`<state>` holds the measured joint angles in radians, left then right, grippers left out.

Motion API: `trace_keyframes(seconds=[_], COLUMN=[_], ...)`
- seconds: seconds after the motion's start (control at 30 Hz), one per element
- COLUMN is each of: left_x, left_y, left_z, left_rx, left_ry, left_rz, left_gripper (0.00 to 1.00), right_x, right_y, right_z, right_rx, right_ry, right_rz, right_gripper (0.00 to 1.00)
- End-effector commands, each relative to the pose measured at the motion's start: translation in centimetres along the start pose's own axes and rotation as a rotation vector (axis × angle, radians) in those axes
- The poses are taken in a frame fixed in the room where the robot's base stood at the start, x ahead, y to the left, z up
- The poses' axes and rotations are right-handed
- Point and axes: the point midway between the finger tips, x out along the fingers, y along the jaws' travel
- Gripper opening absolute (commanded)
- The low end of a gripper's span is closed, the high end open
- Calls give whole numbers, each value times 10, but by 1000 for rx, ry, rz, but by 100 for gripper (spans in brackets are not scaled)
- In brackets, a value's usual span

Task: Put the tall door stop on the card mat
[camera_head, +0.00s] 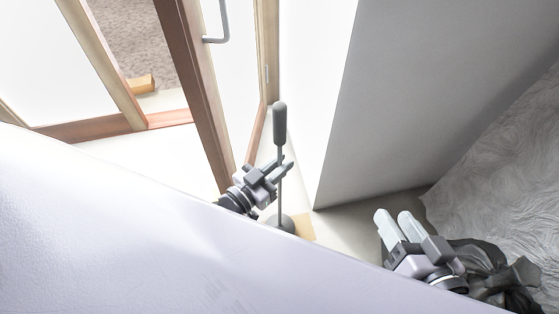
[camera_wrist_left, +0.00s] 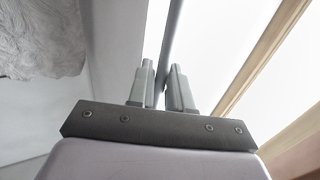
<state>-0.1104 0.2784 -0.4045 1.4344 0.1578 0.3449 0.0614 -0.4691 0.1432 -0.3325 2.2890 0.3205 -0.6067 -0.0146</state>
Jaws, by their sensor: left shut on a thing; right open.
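The tall door stop (camera_head: 280,125) is grey, with a thick upper grip, a thin rod and a round base. It stands about upright. My left gripper (camera_head: 285,167) is shut on its rod. In the left wrist view the rod (camera_wrist_left: 174,38) runs up between the fingers of my left gripper (camera_wrist_left: 160,78). The tan card mat (camera_head: 306,230) shows at the right of the base, which covers part of it. I cannot tell whether the base touches the mat. My right gripper (camera_head: 395,213) is open and empty at the lower right.
A brown-framed door (camera_head: 197,85) with a grey handle (camera_head: 224,25) stands left of the door stop. A white wall (camera_head: 310,95) rises close behind it on the right. A pale surface (camera_head: 90,220) hides the lower left. A small wooden block (camera_head: 141,84) lies beyond the doorway.

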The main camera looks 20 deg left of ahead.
Motion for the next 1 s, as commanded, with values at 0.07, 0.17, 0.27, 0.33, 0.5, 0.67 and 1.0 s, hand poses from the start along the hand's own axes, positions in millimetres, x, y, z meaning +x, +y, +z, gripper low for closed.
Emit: trace_keyframes(seconds=[0.07,0.17,0.27,0.33,0.5,0.67,1.0], left_x=[2,3,3,3,2,0,0], left_y=[0,0,0,0,0,0,0], left_z=[8,14,13,12,15,22,19], left_rx=[0,0,0,0,0,0,0], left_ry=[17,18,19,19,18,-1,-1], left_rz=[0,0,0,0,0,0,0], left_gripper=[0,0,0,0,0,45,45], right_x=[0,-3,-5,-5,-4,-4,-5], right_y=[4,5,5,5,6,6,5], right_z=[4,4,2,1,3,2,1], right_rx=[-21,-38,-44,-43,-45,-48,-45], right_ry=[12,20,26,27,27,29,29], right_rz=[9,15,17,16,18,20,19], right_gripper=[43,43,43,43,43,43,43])
